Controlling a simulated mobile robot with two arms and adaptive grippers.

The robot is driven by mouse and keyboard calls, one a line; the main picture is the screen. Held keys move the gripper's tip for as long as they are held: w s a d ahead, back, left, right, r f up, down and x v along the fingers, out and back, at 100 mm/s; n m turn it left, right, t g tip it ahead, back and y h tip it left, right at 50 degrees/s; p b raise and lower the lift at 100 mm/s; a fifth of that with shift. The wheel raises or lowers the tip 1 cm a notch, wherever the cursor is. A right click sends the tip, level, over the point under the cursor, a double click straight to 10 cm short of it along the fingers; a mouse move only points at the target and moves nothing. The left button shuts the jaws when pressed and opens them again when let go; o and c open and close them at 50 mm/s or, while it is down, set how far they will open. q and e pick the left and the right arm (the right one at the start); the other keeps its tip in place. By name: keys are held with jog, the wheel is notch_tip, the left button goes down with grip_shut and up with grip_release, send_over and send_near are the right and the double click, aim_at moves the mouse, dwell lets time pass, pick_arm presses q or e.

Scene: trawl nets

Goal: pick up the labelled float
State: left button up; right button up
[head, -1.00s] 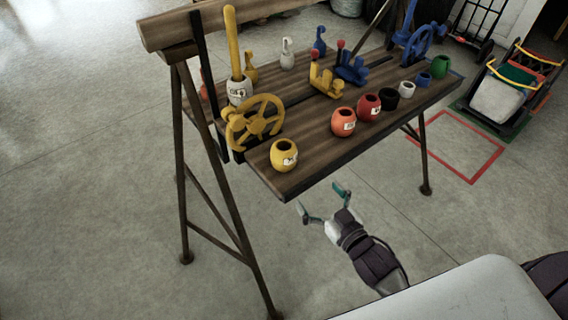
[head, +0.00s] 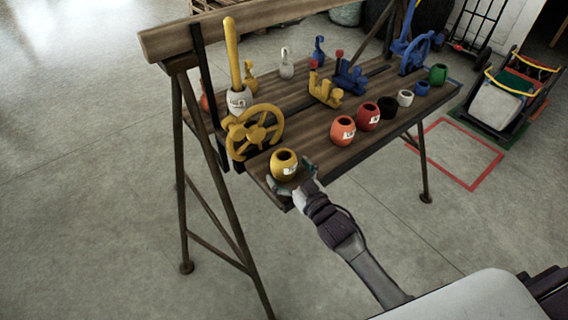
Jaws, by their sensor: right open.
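A yellow float (head: 284,163) with a white label and a dark hole in its top stands at the near left corner of the wooden bench. My right gripper (head: 291,178) is open at the near side of this float, with one green fingertip at its lower left and the other at its right. I cannot tell whether the fingers touch it. An orange float (head: 343,130) and a red float (head: 368,116) also carry white labels. Black (head: 388,107), white (head: 405,98), blue (head: 422,88) and green (head: 438,74) floats continue the row. My left gripper is out of view.
The bench (head: 318,152) also bears a yellow handwheel (head: 255,131), a labelled grey-white pot (head: 239,101) with a yellow rod, a yellow clamp (head: 325,90) and a blue handwheel (head: 415,52). A cart (head: 497,103) stands at the right. The front floor is clear.

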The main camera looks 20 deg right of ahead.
aim_at(286, 153)
jog(key=shift+x, duration=0.85)
jog(key=c, duration=1.3)
jog(key=shift+o, duration=0.2)
jog(key=r, duration=0.4)
jog(key=shift+w+d+r, duration=0.1)
jog(key=shift+d+r, duration=0.1)
jog(key=shift+r, duration=0.15)
jog(key=w+d+r, duration=0.6)
jog(key=d, duration=0.3)
jog(key=shift+w+r+b, duration=0.2)
jog(key=shift+w+b, duration=0.15)
jog(key=shift+w, duration=0.05)
